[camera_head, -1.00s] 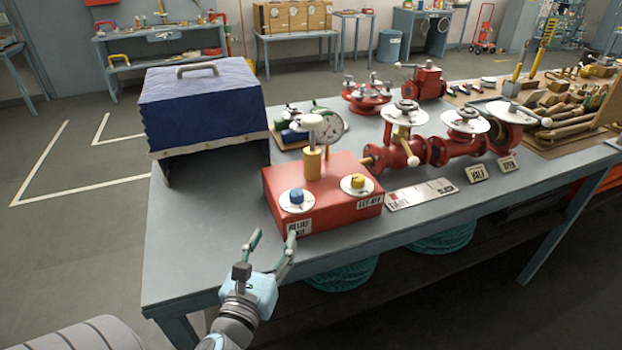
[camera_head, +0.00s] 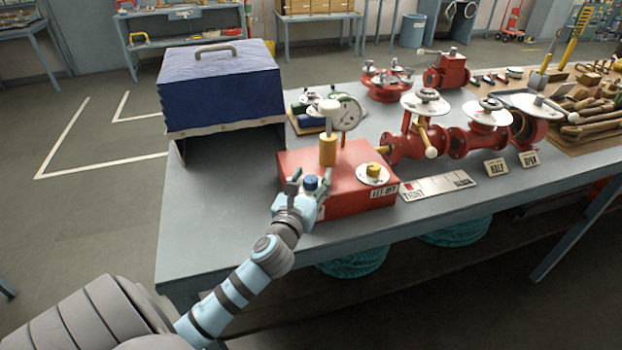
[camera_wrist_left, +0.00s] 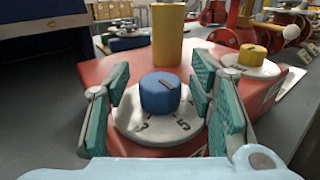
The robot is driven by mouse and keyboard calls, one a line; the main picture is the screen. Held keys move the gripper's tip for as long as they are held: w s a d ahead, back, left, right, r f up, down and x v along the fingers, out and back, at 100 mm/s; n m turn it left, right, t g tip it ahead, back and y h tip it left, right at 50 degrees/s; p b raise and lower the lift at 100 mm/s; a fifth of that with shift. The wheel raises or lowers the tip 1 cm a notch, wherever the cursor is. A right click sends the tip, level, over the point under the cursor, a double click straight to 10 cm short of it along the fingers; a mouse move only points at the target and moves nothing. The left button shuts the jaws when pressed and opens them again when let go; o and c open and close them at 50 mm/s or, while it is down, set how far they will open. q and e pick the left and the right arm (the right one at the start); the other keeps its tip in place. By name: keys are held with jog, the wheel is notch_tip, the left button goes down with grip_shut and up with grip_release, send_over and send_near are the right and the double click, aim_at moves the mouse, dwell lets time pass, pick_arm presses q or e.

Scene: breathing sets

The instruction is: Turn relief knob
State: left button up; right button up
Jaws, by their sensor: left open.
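The relief knob (camera_head: 311,183) is a blue cap on a white numbered dial on the front left of the red box (camera_head: 345,190). In the left wrist view the blue knob (camera_wrist_left: 160,95) stands above its dial (camera_wrist_left: 158,126), with a dark mark on its top. My left gripper (camera_head: 311,180) is open, with one finger on each side of the knob. In the left wrist view the green-padded fingers (camera_wrist_left: 160,98) show gaps to the knob on both sides. The gripper hides most of the dial and the front label in the head view. My right gripper is not in view.
A yellow knob (camera_head: 374,169) on a white dial sits to the right on the same box. A yellow post (camera_head: 327,150) and a gauge (camera_head: 347,113) stand behind. Red valves (camera_head: 415,140) are to the right, a blue-covered case (camera_head: 222,88) to the left.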

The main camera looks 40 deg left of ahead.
pick_arm(q)
grip_shut()
dwell(0.3)
